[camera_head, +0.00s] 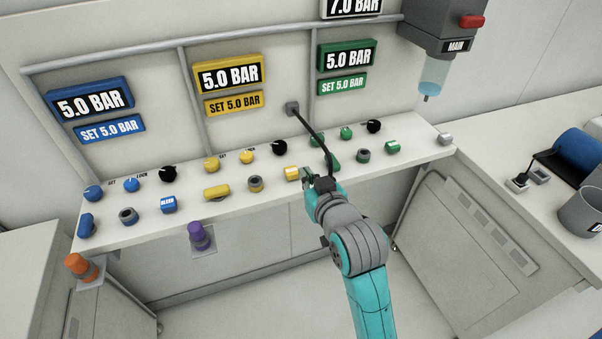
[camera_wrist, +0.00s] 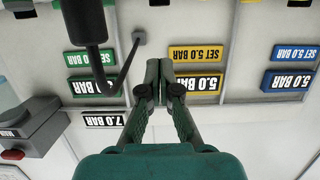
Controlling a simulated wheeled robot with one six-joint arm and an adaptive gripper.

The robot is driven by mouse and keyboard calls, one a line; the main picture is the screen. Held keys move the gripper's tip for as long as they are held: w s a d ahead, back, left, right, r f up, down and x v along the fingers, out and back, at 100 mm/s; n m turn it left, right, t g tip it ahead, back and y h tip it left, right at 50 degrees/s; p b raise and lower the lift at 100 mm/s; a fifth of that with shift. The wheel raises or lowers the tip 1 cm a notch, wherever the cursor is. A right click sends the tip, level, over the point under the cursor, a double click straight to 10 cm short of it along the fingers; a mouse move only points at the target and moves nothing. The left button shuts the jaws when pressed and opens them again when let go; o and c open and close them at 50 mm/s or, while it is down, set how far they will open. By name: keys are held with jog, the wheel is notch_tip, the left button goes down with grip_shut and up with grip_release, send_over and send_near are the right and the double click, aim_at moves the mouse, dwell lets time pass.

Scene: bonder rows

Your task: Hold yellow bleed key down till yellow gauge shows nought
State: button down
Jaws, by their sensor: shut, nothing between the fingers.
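The yellow bleed key (camera_head: 292,173) is a yellow block on the sloping panel, just left of my gripper. The yellow gauge (camera_head: 229,74) on the back wall reads 5.0 BAR, with a yellow plate (camera_head: 234,103) reading SET 5.0 BAR under it. The gauge shows upside down in the wrist view (camera_wrist: 198,83). My gripper (camera_head: 306,174) is shut and empty, its fingertips close beside the key. The fingers (camera_wrist: 159,65) are together in the wrist view. I cannot tell whether they touch the key.
A yellow bar-shaped knob (camera_head: 216,192) and a grey ring (camera_head: 255,184) lie left of the key. A blue bleed key (camera_head: 168,204) and a green key (camera_head: 392,147) stand on either side.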

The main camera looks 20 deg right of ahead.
send_over(292, 173)
jog(key=s, duration=0.1)
notch_tip(292, 173, down, 2)
jog(key=shift+d+f, duration=0.1)
jog(key=shift+d, duration=0.05)
notch_tip(292, 173, down, 3)
jog(key=shift+f, duration=0.55)
